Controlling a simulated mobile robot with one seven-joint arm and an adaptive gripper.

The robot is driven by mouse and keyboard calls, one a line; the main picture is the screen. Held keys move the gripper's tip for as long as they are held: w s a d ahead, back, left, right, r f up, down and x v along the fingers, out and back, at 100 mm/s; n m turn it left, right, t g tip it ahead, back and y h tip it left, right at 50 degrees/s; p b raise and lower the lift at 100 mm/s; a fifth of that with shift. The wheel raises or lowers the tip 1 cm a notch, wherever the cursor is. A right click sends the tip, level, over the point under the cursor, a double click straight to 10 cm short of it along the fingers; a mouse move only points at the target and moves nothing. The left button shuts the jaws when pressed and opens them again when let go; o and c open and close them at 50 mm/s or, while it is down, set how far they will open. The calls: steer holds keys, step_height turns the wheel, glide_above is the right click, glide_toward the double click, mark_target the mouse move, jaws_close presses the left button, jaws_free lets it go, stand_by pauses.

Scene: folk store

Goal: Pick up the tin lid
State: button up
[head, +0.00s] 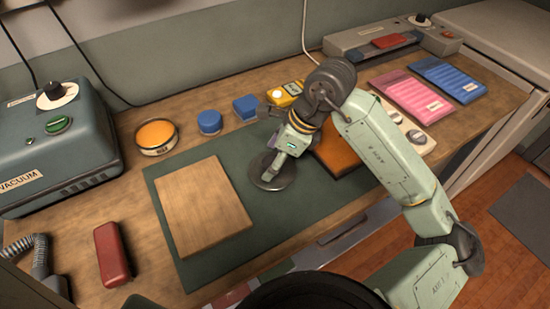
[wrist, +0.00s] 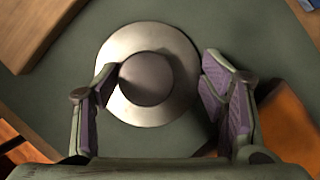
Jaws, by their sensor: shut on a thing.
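The tin lid (head: 268,174) is a round, grey metal disc over the dark green mat (head: 305,212), right of the wooden board. In the wrist view the lid (wrist: 150,112) shows a pale outer ring and a darker round middle. My gripper (head: 275,165) points down at it and is shut on it. In the wrist view my gripper's two purple-padded fingers (wrist: 160,78) stand on either side of the lid's middle. I cannot tell whether the lid is raised off the mat. My gripper hides part of the lid in the head view.
A wooden board (head: 204,205) lies left of the lid, an orange block (head: 338,153) to its right. A round orange-topped tin (head: 156,136), blue pieces (head: 210,121) and a yellow box (head: 285,93) stand behind. A vacuum unit (head: 60,145) fills the left; a red block (head: 112,253) lies in front.

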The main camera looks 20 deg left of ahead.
steer(key=shift+s+r+b, duration=0.2)
steer(key=shift+r+b, duration=0.1)
jaws_close()
step_height(320, 180, up, 2)
steer(key=shift+w+a+r+b, duration=0.1)
steer(key=shift+b, duration=0.35)
steer(key=s+d+b, duration=0.2)
steer(key=s, duration=0.2)
steer(key=s+d+b, duration=0.1)
steer(key=s+d, duration=0.1)
steer(key=s, duration=0.2)
steer(key=s+d+r+b, duration=0.1)
steer(key=s+d+b, duration=0.1)
steer(key=s, duration=0.3)
steer(key=shift+d+r+b, duration=0.1)
steer(key=shift+d+b, duration=0.25)
steer(key=shift+d, duration=0.25)
steer(key=shift+s+d+r, duration=0.2)
steer(key=shift+s+r, duration=0.05)
steer(key=shift+s, duration=0.3)
